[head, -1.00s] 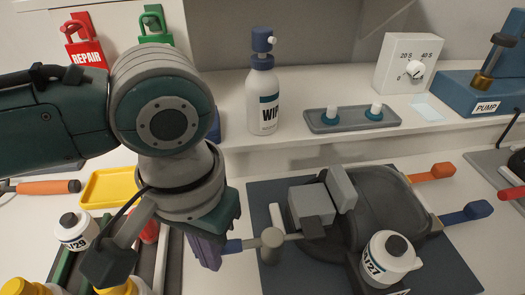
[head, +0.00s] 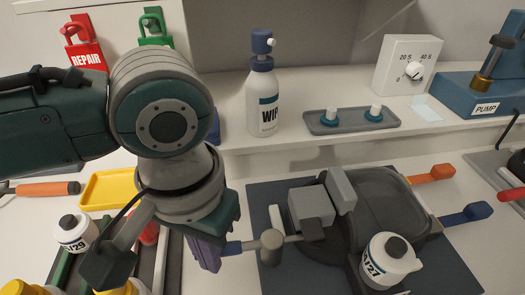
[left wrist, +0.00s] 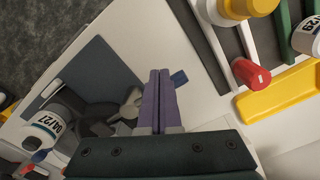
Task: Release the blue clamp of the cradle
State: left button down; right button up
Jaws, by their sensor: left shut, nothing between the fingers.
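The cradle (head: 380,205) is a dark grey body with light grey blocks on a dark blue mat. My right gripper is not in view.
A white bottle (head: 388,262) stands at the cradle's front. An orange lever (head: 432,173) is at its right. A rack with bottles (head: 76,233) and a yellow tray (head: 108,187) lie left. A wipe bottle (head: 263,98) stands on the shelf behind.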

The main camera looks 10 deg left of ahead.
pick_arm(q)
jog(key=shift+f, duration=0.1)
dwell(0.5)
jog(key=shift+f+b, duration=0.95)
jog(key=shift+f, duration=0.9)
